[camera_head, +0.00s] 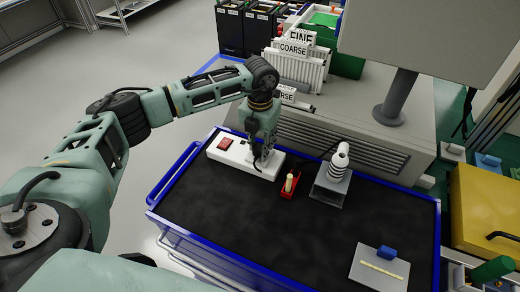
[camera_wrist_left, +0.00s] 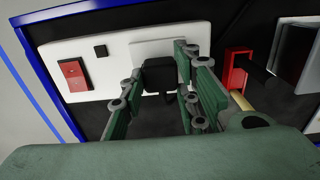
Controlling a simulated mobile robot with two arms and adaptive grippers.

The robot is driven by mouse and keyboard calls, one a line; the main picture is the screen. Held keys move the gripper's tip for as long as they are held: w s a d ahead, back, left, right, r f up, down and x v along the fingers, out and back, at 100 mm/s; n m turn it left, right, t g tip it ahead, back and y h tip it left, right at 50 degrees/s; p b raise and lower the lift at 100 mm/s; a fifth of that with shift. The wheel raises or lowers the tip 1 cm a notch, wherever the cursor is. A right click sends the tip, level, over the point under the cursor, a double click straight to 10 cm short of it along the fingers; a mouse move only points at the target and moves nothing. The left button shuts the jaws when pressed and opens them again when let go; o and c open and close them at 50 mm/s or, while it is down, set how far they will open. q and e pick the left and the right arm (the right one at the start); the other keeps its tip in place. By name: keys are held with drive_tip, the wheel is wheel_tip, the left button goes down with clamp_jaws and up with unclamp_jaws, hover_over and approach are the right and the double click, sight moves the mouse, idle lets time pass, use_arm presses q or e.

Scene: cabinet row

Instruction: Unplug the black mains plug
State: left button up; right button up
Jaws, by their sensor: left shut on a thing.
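The white power strip (camera_head: 235,150) with a red switch (camera_head: 225,143) lies at the back left of the blue-edged cart top. It also shows in the left wrist view (camera_wrist_left: 120,60). My left gripper (camera_head: 262,158) reaches down over the strip's right part. In the left wrist view its two green fingers (camera_wrist_left: 160,95) stand either side of the black mains plug (camera_wrist_left: 159,77) and are shut on it. The plug lies against the strip in that view; whether its pins are fully seated is hidden. In the head view the fingers mostly hide the plug. My right gripper is not in view.
A small red holder (camera_head: 289,187) stands close right of the strip, then a grey stand with a white ribbed piece (camera_head: 339,160). A grey plate with a blue block (camera_head: 387,253) lies front right. The cart's dark middle (camera_head: 270,220) is clear. A grey cabinet (camera_head: 400,140) stands behind.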

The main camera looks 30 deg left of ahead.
sight(260, 147)
use_arm(q)
clamp_jaws()
drive_tip(key=shift+r, duration=0.1)
idle(0.3)
drive_tip(key=shift+r+p, duration=1.85)
drive_tip(key=shift+r, duration=1.1)
drive_tip(key=shift+s+d+r+m, duration=0.2)
drive_tip(key=shift+s+d+m, duration=0.2)
drive_tip(key=shift+m, duration=0.5)
drive_tip(key=s+d+r+m, duration=0.2)
drive_tip(key=s+m, duration=0.4)
drive_tip(key=m, duration=0.5)
drive_tip(key=s+d+r+m+b, duration=0.1)
drive_tip(key=s+m, duration=0.5)
drive_tip(key=m, duration=0.6)
drive_tip(key=s+d+r+m, duration=0.3)
drive_tip(key=s+m, duration=0.3)
drive_tip(key=m, duration=0.5)
drive_tip(key=shift+d+r+m+b, duration=0.15)
drive_tip(key=shift+d+m+b, duration=0.2)
drive_tip(key=shift+d, duration=0.45)
